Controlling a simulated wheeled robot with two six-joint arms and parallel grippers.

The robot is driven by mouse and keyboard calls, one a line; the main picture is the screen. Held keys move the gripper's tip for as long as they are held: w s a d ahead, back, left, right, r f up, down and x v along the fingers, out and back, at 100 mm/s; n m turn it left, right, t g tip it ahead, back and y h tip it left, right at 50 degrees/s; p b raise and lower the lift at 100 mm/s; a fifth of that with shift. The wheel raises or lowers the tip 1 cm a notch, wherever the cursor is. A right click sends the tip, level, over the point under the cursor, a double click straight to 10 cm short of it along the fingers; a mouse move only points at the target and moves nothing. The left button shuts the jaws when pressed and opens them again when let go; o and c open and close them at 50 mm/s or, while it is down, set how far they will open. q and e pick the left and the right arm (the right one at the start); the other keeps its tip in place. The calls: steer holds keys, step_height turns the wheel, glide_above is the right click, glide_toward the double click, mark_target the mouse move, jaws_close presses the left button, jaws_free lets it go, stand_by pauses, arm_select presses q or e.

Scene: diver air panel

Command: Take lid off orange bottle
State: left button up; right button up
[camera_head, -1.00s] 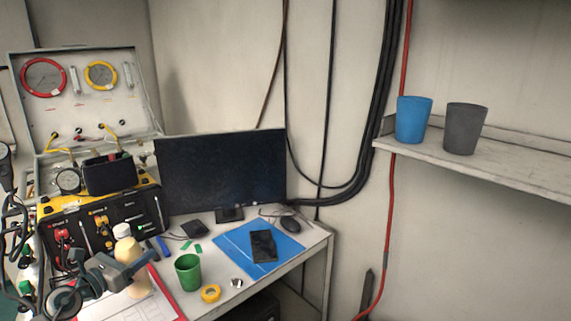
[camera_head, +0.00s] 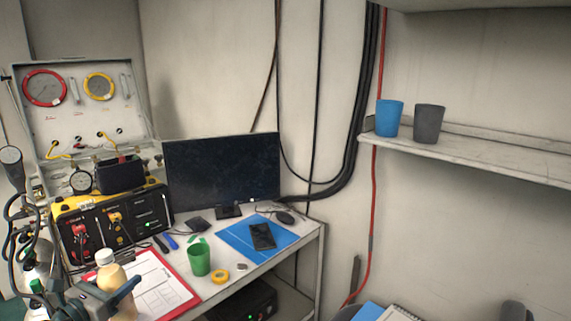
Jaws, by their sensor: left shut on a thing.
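The pale orange bottle (camera_head: 115,283) stands upright at the lower left, with its white lid (camera_head: 104,256) on top. My left gripper (camera_head: 116,294) is shut around the bottle's body, below the lid. The gripper hides part of the bottle's lower body, and I cannot tell whether its base touches the desk.
A red-edged clipboard (camera_head: 160,287) lies just right of the bottle. A green cup (camera_head: 199,259), yellow tape roll (camera_head: 220,276) and blue folder (camera_head: 242,243) lie further right. The air panel (camera_head: 115,226) and monitor (camera_head: 222,172) stand behind. Blue (camera_head: 389,117) and grey (camera_head: 429,124) cups occupy the shelf.

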arm_select(q)
steer(key=s+d+f+h, duration=0.1)
steer(key=s+d, duration=0.5)
steer(key=d, duration=0.3)
steer(key=s+d+f+m+h, duration=0.1)
steer(key=s+d+f, duration=0.1)
steer(key=s+d, duration=0.4)
steer(key=d, duration=0.4)
steer(key=shift+s+f+g, duration=0.3)
steer(key=shift+g, duration=0.1)
